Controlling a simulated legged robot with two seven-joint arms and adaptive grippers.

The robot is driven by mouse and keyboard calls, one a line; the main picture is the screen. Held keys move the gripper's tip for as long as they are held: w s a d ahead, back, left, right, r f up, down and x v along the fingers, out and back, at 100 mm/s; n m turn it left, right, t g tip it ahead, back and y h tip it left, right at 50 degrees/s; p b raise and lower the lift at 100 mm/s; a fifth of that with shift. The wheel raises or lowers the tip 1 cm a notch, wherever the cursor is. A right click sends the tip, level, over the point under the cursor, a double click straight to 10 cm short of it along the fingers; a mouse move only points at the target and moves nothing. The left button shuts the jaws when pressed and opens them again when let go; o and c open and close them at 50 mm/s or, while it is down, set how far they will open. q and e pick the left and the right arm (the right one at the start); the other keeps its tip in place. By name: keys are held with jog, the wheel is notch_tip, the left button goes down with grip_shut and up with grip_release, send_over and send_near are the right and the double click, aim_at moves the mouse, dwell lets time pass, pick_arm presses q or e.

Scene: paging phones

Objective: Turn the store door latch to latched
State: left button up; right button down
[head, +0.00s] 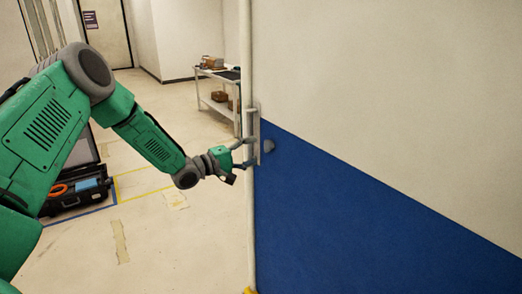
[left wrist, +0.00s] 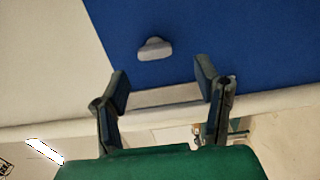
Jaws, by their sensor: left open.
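The store door (head: 380,200), blue below and off-white above, fills the right of the head view. A small grey latch knob (head: 269,146) sits on its blue part near the edge; it also shows as a rounded grey turn piece in the left wrist view (left wrist: 154,48). A pale grey upright plate or bar (head: 257,124) lies along the door edge. My left gripper (head: 250,152) is at this edge, open. In the left wrist view its fingers (left wrist: 164,84) stand either side of the pale strip, short of the knob. Contact is unclear. My right gripper is out of view.
A white pole-like door edge or frame (head: 247,220) runs vertically beside the gripper. A shelf cart (head: 220,76) with boxes stands behind. An open black case (head: 78,198) lies on the floor at left. Floor between is mostly clear.

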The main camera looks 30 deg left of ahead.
pick_arm(q)
jog(key=v, duration=0.7)
jog(key=shift+a+f, duration=0.2)
jog(key=shift+a, duration=0.05)
jog(key=shift+s+d, duration=0.1)
jog(key=s+d+f+m+g+y+b, duration=0.25)
jog(key=s+d+f+g, duration=0.2)
jog(key=d+f, duration=0.55)
jog(key=s+d+f+m+g+y+b, duration=0.1)
jog(key=s+d+f+m+g+b, duration=0.35)
jog(key=f, duration=0.95)
jog(key=s+d+f+m+g+y+b, duration=0.1)
jog(key=s+d+f+m+g, duration=0.1)
jog(key=s+f, duration=0.3)
jog(key=s+d+f+m+g+y+b, duration=0.1)
jog(key=s+f, duration=0.4)
jog(key=s, duration=0.9)
jog(key=s+d+f+m+g+y+b, duration=0.1)
jog(key=s+d+f+m+g+b, duration=0.1)
jog(key=s, duration=0.7)
notch_tip(320, 180, down, 3)
jog(key=shift+s+d+f+m+g+b, duration=0.15)
jog(key=shift+d+m+g+b, duration=0.25)
jog(key=shift+m+g+b, duration=0.5)
jog(key=shift+y, duration=0.25)
